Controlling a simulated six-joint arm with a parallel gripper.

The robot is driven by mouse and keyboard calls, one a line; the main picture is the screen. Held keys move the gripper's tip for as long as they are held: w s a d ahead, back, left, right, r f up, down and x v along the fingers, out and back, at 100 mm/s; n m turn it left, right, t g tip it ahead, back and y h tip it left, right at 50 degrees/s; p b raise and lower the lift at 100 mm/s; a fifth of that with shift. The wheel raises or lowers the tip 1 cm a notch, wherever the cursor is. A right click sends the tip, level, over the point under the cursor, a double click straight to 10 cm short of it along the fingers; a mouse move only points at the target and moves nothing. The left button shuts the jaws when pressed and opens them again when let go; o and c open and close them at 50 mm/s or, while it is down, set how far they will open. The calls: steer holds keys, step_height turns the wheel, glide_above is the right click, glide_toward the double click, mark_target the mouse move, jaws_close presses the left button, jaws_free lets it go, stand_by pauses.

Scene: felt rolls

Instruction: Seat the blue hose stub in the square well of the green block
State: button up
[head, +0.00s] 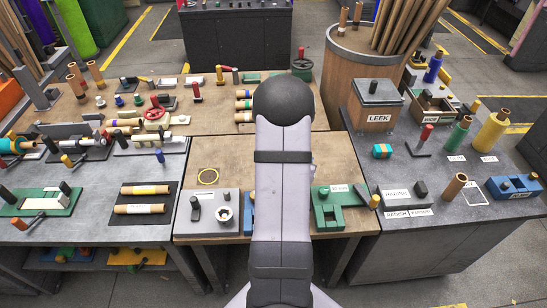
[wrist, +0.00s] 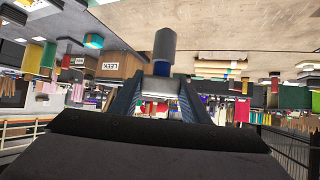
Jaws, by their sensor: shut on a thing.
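The green block (head: 321,199) stands on the front of the wooden table in the head view, just right of my arm. A squarish opening shows in its front part. The stub sticks out past the fingertips. A brighter blue part and a pale part show between the fingers. In the head view my arm hides the gripper and the stub. I cannot tell the stub's height above the table.
A grey block (head: 222,213) with a round fitting stands left of my arm. A blue block (head: 247,222) is partly hidden behind the arm. The LEEK box (head: 378,103) and grey blocks (head: 398,192) stand to the right. Bare wood surrounds the yellow ring (head: 208,176).

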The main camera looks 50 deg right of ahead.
steer(key=s+d+m+g, duration=0.2)
steer(key=s+m+g, duration=0.2)
steer(key=s, duration=0.4)
steer(key=m+g, duration=0.3)
steer(key=m, duration=0.1)
glide_above(332, 207)
steer(key=s+a, duration=0.2)
steer(key=a, duration=0.2)
steer(key=f, duration=0.2)
steer(key=shift+w+d+r+n, duration=0.15)
steer(key=shift+w+r+n, duration=0.05)
steer(key=shift+w+n, duration=0.1)
steer(key=shift+f+b, duration=2)
steer(key=shift+f, duration=0.5)
steer(key=shift+f, duration=0.2)
steer(key=shift+f+b, duration=1.3)
steer(key=shift+f, duration=0.2)
steer(key=shift+f+b, duration=1.45)
steer(key=shift+f, duration=0.35)
